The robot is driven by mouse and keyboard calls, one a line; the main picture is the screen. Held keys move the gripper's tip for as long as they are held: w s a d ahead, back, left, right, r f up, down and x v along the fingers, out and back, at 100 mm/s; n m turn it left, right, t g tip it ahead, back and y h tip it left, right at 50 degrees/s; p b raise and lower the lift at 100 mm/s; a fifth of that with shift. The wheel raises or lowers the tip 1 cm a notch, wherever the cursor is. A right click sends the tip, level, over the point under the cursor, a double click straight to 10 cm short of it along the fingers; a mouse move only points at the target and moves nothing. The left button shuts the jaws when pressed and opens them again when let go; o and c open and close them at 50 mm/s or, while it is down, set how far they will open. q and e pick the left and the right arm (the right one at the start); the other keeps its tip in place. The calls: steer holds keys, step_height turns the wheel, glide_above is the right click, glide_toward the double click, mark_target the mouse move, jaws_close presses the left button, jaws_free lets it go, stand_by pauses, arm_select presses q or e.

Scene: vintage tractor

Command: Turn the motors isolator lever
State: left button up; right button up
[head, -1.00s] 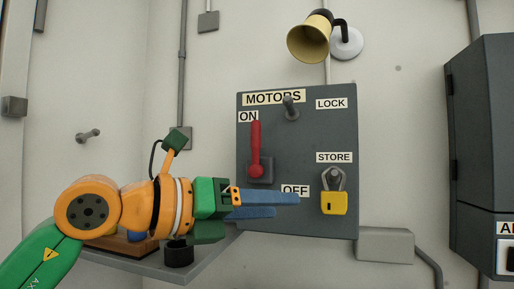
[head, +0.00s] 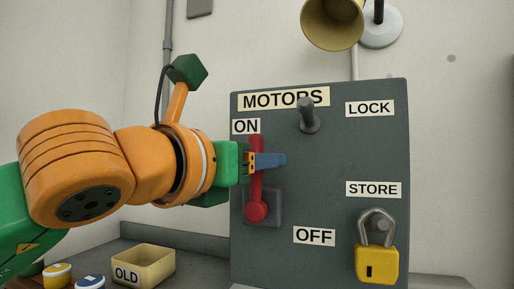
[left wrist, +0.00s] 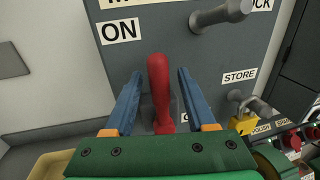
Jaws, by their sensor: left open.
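The red isolator lever (head: 256,175) stands upright on the grey MOTORS panel (head: 350,150), its tip by the ON label (head: 245,127) and its base at the lower pivot block. The OFF label (head: 314,236) is below and to the right. My left gripper (head: 272,160) comes in from the left at the lever's upper half. In the left wrist view, the lever (left wrist: 160,90) stands between the two blue fingers, with a gap visible on each side. The gripper is open. My right gripper is not in view.
A grey peg (head: 309,118) sticks out of the panel above and right of the lever. A yellow padlock (head: 376,262) hangs by the STORE label. A bin marked OLD (head: 144,266) stands on the shelf at lower left. A bell (head: 333,22) is above.

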arm_select(q)
steer(key=shift+w+f, duration=0.1)
steer(key=shift+w, duration=0.05)
steer(key=shift+s+a, duration=0.1)
steer(key=shift+s, duration=0.15)
jaws_close()
stand_by(0.9)
